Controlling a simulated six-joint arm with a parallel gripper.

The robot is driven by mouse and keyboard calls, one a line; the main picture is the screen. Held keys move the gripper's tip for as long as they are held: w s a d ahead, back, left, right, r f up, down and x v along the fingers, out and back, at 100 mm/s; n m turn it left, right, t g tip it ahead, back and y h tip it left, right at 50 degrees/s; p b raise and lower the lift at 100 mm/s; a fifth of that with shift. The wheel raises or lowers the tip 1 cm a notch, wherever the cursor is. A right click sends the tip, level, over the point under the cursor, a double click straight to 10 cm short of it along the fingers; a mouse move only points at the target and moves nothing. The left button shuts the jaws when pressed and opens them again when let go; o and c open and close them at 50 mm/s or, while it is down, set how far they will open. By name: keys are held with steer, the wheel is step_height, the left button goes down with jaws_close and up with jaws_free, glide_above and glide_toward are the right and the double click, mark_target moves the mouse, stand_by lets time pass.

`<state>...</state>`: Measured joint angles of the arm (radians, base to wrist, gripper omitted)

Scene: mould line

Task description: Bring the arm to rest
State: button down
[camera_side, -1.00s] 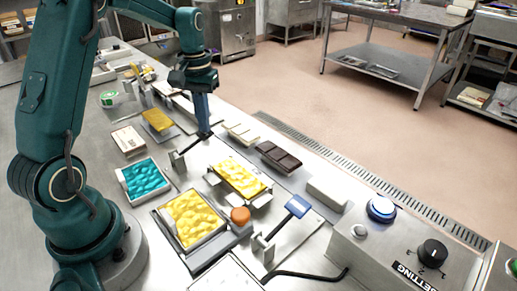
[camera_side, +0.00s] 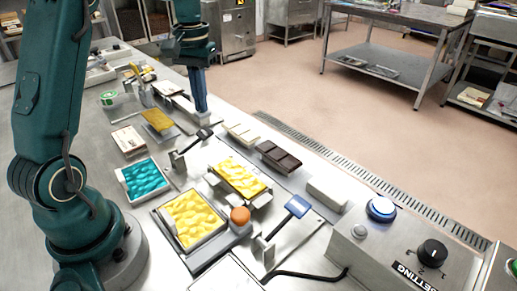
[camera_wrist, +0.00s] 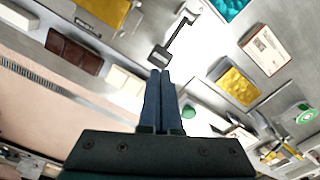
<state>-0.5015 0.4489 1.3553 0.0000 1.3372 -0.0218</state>
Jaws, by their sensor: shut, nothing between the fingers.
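My gripper (camera_side: 201,108) hangs with its blue fingers pointing down over the far part of the work table. In the wrist view the two fingers (camera_wrist: 161,74) lie together, shut and empty. A dark-headed paddle (camera_side: 205,133) rests on a small stand in front of the fingers in the side view. It also shows just beyond the fingertips in the wrist view (camera_wrist: 161,57). The gripper is apart from it. My arm stands at the left, reaching over the bench.
The bench holds a teal mould (camera_side: 145,179), a yellow mould (camera_side: 193,220), a raised yellow mould (camera_side: 238,178), an orange knob (camera_side: 240,215), a blue paddle (camera_side: 297,206) and a dark chocolate bar (camera_side: 278,157). A control box (camera_side: 400,260) stands front right. Air above the bench is clear.

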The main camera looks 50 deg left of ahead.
steer(key=shift+d+r, duration=0.1)
steer(key=s+d+r+m+t, duration=0.3)
steer(key=s+d+r, duration=0.3)
steer(key=d, duration=0.4)
steer(key=s+d+f+m+t, duration=0.2)
steer(key=s+d+f+m, duration=0.1)
steer(key=s+d, duration=0.2)
steer(key=s, duration=0.2)
steer(key=shift+s+d+f+t, duration=0.15)
steer(key=shift+s+f+t, duration=0.15)
steer(key=shift+f, duration=0.1)
